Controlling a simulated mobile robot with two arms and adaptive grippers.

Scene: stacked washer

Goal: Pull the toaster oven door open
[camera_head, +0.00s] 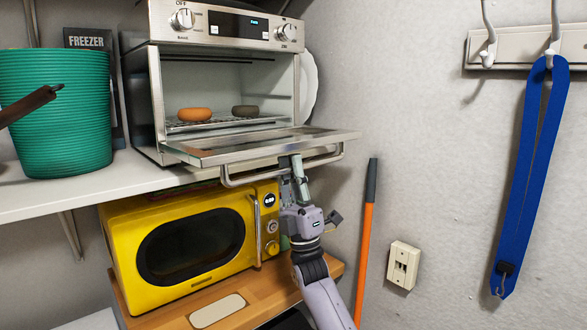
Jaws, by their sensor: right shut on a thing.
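The toaster oven (150,100) stands on the white shelf. Its glass door (260,146) is folded down to about level, so the cavity shows. A bar handle (240,180) runs along the door's front edge. My right gripper (297,172) comes up from below and is shut on the handle near its right end; its fingertips are partly hidden by the door and handle. My left gripper is not in view.
A green bucket (60,115) stands left of the oven. A yellow microwave (190,240) sits below on a wooden surface. An orange pole (367,230) leans at the wall right of my arm. Two round food items (195,114) lie on the oven rack.

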